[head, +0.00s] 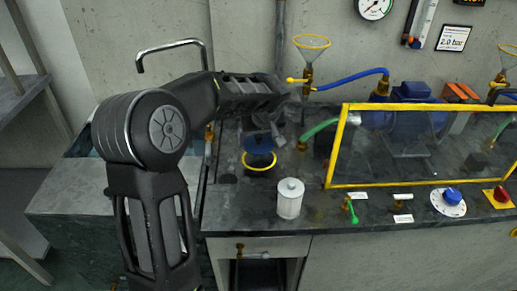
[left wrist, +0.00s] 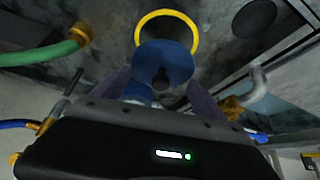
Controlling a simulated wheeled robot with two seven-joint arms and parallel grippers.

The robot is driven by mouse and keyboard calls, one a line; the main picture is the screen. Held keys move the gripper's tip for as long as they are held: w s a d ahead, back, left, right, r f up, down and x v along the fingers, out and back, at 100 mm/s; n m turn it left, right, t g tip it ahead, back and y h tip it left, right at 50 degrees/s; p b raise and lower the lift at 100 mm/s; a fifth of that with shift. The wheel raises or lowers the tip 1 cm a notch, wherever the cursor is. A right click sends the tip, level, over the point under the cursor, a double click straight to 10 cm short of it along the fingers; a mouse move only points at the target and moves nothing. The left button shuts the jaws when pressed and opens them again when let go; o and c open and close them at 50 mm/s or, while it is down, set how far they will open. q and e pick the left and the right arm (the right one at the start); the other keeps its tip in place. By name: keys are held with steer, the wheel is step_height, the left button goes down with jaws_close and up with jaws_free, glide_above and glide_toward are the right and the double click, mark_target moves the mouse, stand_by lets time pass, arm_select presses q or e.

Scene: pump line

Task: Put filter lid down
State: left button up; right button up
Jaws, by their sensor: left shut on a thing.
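The blue filter lid (head: 257,144) is in my left gripper (head: 263,125), above the counter near the yellow ring. The lid also shows in the left wrist view (left wrist: 168,60), as a round blue disc between the fingers of my left gripper (left wrist: 160,88). The yellow ring (head: 261,168) lies at counter level just below the lid in the head view; it also shows in the left wrist view (left wrist: 194,33), partly covered by the lid. Whether the lid touches the ring cannot be told. My right gripper is not in view.
A white filter cartridge (head: 290,201) stands upright in front on the counter (head: 240,212). A flat dark disc (head: 228,179) lies left of it. A yellow-rimmed funnel (head: 312,42) stands behind.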

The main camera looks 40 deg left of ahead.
mark_target(259, 145)
arm_select(q)
steer(key=shift+f, duration=2.45)
steer(key=shift+f+b, duration=0.15)
steer(key=shift+b, duration=0.15)
steer(key=o, duration=1.3)
steer(key=shift+r, duration=0.3)
steer(key=v, duration=1.1)
steer(key=shift+s+d+r, duration=0.15)
steer(key=shift+d+r, duration=0.1)
steer(key=shift+r, duration=0.05)
